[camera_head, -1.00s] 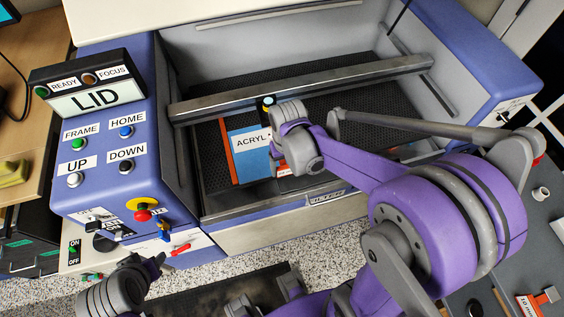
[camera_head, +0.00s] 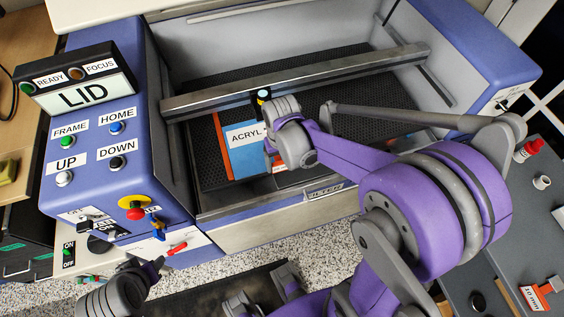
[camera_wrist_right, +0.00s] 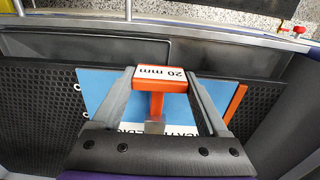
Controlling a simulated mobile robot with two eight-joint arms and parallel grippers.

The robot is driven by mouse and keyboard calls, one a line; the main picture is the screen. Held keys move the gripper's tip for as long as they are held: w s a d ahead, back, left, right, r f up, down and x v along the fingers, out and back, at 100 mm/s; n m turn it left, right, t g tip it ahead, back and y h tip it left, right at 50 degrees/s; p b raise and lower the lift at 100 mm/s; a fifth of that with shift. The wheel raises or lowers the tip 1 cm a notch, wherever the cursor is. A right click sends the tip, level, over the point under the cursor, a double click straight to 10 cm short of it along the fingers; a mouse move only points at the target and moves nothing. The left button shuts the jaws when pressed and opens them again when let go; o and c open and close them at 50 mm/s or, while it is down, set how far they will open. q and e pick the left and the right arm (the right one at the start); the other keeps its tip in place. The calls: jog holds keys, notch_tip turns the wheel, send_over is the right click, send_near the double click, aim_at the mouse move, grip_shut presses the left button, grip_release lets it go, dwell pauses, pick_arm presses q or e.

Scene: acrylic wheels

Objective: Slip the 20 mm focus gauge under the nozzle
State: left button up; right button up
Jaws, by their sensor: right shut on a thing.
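The orange 20 mm gauge (camera_wrist_right: 160,80) has a white label and a stem. In the right wrist view my right gripper (camera_wrist_right: 155,88) is shut on it, above the blue sheet. In the head view my right gripper (camera_head: 272,152) is inside the machine, to the front of the nozzle (camera_head: 263,96) and slightly right. The nozzle hangs at the gantry beam (camera_head: 340,74) above the blue acrylic sheet (camera_head: 246,162). The gauge is mostly hidden there by my gripper, and its gap to the nozzle cannot be judged. My left gripper (camera_head: 151,268) is low at the left, its jaws unclear.
The sheet lies on the black honeycomb bed (camera_head: 330,150) with orange strips beside it. The control panel (camera_head: 100,150) stands left. The front wall (camera_head: 285,225) and gantry bound the space. A 10 mm gauge (camera_head: 540,292) and a red-capped bottle (camera_head: 528,150) are on the grey surface at right.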

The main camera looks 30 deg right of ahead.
jog(key=shift+w+d+f+b, duration=0.1)
jog(key=shift+w+f+b, duration=0.1)
jog(key=shift+f+b, duration=0.25)
jog(key=shift+w+f+b, duration=0.2)
jog(key=shift+f, duration=0.3)
jog(key=shift+w+r, duration=0.1)
jog(key=shift+w, duration=0.15)
jog(key=shift+w+d, duration=0.2)
jog(key=shift+w, duration=0.65)
jog(key=shift+w+d, duration=0.25)
jog(key=shift+w, duration=0.55)
jog(key=shift+w+d, duration=0.2)
jog(key=shift+w, duration=0.8)
jog(key=shift+f+b, duration=0.25)
jog(key=shift+b, duration=0.1)
jog(key=o, duration=1.3)
